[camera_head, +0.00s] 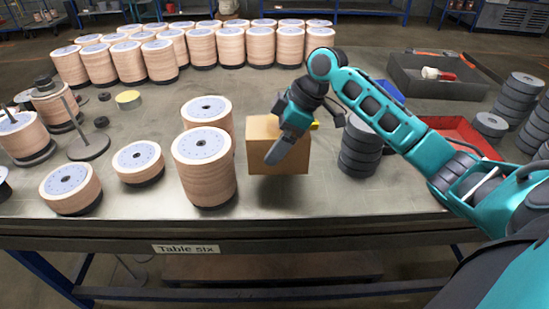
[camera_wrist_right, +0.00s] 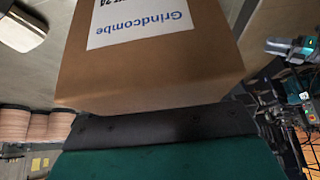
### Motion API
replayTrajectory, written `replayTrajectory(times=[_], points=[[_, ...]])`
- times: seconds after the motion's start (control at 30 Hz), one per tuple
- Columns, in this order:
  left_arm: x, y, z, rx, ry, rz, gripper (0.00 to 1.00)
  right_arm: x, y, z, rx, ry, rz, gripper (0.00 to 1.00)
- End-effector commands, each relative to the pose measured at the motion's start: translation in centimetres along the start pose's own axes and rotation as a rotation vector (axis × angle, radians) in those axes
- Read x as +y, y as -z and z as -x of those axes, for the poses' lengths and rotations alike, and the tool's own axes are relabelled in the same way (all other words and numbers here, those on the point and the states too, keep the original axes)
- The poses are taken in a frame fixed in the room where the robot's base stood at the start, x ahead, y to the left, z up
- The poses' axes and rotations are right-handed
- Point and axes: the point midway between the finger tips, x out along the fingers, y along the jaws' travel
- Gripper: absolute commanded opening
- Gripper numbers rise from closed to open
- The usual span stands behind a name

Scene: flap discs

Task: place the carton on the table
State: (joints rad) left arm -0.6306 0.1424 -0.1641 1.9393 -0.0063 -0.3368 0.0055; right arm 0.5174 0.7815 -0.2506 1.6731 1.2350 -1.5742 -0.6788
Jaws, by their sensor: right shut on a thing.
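The carton (camera_head: 293,161) is a plain brown box in the middle of the head view, over the front part of the table (camera_head: 330,200). My right gripper (camera_head: 284,146) is shut on it, with one dark finger across its near face. A dark shadow lies below the carton; I cannot tell whether its bottom touches the table. In the right wrist view the carton (camera_wrist_right: 150,75) fills the upper middle, with a white "Grindcombe" label upside down. My left gripper is not seen in the head view.
Stacks of flap discs (camera_head: 204,170) stand close left of the carton, and a dark disc stack (camera_head: 360,150) stands to its right. More stacks line the back. A red tray (camera_head: 460,135) and a dark grey bin (camera_head: 437,87) sit at right. The table front below the carton is bare.

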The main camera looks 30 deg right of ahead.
Motion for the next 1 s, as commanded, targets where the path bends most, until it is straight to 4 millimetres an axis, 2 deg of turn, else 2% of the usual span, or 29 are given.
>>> replayTrajectory(times=[0.27, 0.53, 0.93, 0.97, 1.0], points=[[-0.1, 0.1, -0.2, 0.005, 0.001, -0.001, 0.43, 0.1, -0.7, -1.3, 0.006, -0.003, 0.002, 0.22], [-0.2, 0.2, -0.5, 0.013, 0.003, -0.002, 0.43, 0.1, -2.3, -4.2, 0.006, -0.004, 0.001, 0.22], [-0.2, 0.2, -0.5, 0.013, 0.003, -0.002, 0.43, 0.1, -2.5, -4.6, 0.006, -0.005, 0.002, 0.22], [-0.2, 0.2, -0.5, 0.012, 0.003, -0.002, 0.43, 0.0, -2.7, -4.8, 0.001, -0.001, 0.000, 0.98], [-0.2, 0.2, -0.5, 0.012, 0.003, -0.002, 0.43, 0.0, -2.7, -4.8, 0.001, -0.001, 0.000, 1.00]])
